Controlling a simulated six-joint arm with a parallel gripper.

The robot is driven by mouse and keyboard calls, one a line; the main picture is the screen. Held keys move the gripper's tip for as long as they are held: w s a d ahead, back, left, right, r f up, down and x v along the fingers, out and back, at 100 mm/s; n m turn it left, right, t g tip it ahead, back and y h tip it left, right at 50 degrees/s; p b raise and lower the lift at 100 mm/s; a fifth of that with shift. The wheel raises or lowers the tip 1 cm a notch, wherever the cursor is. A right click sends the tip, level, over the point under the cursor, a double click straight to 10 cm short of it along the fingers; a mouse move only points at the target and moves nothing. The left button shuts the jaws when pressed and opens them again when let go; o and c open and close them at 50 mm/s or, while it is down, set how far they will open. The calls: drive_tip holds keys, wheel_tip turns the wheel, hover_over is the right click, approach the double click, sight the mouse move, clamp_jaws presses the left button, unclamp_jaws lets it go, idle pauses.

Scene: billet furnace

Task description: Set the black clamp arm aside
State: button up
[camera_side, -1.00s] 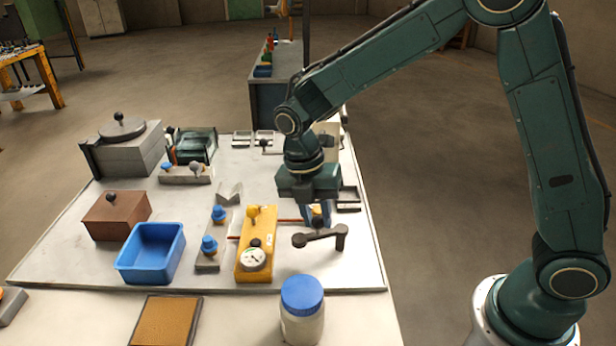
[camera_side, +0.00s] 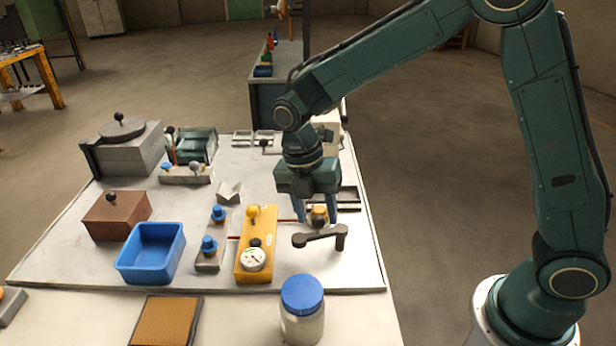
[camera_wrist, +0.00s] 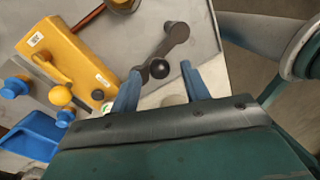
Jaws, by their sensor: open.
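The black clamp arm (camera_side: 320,236) is a dark bar lying level above the board, with a rounded left end and a post at its right end. In the wrist view the clamp arm (camera_wrist: 168,44) runs up and right from a black ball knob (camera_wrist: 160,69). My gripper (camera_side: 315,219) points down just behind the bar in the side view, open, with one blue finger on each side of a yellow-topped piece (camera_side: 318,212). In the wrist view my gripper (camera_wrist: 161,70) has the ball knob between its fingertips in the picture; I cannot tell whether they touch it.
A yellow block with a dial (camera_side: 255,262) stands left of the clamp arm. A blue-lidded jar (camera_side: 302,310) stands in front. A blue bin (camera_side: 151,252) and a brown box (camera_side: 116,216) are further left. Bare board (camera_side: 355,265) shows right of the clamp arm.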

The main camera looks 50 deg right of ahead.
wheel_tip(320, 180, up, 13)
drive_tip(key=w+a, duration=0.1)
drive_tip(key=w, duration=0.1)
drive_tip(key=shift+a+f, duration=0.15)
drive_tip(key=shift+f, duration=0.05)
idle(0.4)
drive_tip(key=s+d+r+m+t, duration=0.4)
drive_tip(key=s+d+r+m, duration=0.2)
drive_tip(key=s+d+m, duration=0.45)
drive_tip(key=s+d+f+m+t+y, duration=0.1)
drive_tip(key=s+f+m+t, duration=0.2)
drive_tip(key=s+m, duration=0.9)
drive_tip(key=shift+m+t, duration=0.3)
drive_tip(key=shift+m, duration=0.35)
